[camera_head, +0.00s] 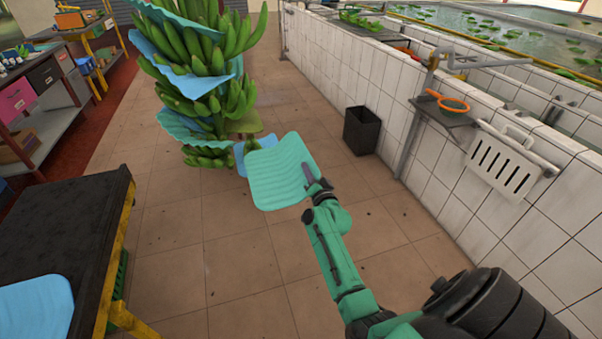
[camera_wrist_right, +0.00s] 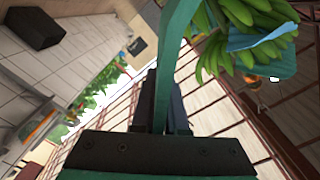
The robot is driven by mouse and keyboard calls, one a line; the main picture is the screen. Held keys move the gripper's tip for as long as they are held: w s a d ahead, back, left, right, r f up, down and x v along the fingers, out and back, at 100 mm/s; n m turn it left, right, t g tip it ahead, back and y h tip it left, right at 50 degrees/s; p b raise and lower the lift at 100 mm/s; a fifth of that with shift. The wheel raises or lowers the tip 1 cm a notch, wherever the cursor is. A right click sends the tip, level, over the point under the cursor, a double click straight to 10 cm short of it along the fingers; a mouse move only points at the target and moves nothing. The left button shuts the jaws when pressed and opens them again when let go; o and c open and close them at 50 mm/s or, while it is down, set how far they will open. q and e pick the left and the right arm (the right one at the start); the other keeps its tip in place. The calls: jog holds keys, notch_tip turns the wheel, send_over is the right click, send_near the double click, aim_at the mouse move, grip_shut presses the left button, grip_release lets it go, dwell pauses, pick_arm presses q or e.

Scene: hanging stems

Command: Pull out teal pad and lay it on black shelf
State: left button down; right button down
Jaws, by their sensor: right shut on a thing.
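The teal pad (camera_head: 280,172) is a ribbed sheet, held out in front of the hanging banana stem (camera_head: 205,70) in the head view. My right gripper (camera_head: 316,188) is shut on the pad's right edge. In the right wrist view the pad shows edge-on as a teal strip (camera_wrist_right: 178,60) between the dark fingers (camera_wrist_right: 162,105). Blue pads (camera_head: 185,82) sit between the banana bunches. The black shelf (camera_head: 65,235) is the dark table top at the lower left, with a light blue pad (camera_head: 35,308) lying on it. My left gripper is not in view.
A black bin (camera_head: 362,130) stands against the white tiled wall (camera_head: 440,160) on the right. A white crate (camera_head: 503,165) and an orange ring (camera_head: 453,104) are at that wall. Tiled floor (camera_head: 240,270) lies open between shelf and wall. A cluttered rack (camera_head: 40,95) stands at the far left.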

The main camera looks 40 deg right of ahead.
jog(key=s+d+b, duration=0.4)
jog(key=d+b, duration=0.3)
jog(key=d, duration=0.7)
jog(key=shift+s, duration=0.1)
jog(key=s+a+f+n+y, duration=0.1)
jog(key=s+a+f+y, duration=0.2)
jog(key=a, duration=0.7)
jog(key=s+a+f+n+y, duration=0.1)
jog(key=s+a+f, duration=0.35)
jog(key=a, duration=0.45)
jog(key=s+a+f+n+y, duration=0.2)
jog(key=s+a+f, duration=0.15)
jog(key=a, duration=0.65)
jog(key=s+a+r+h, duration=0.1)
jog(key=s+a+r, duration=0.1)
jog(key=s+a, duration=0.5)
jog(key=shift+a+m+t, duration=0.3)
jog(key=shift+a+m, duration=0.1)
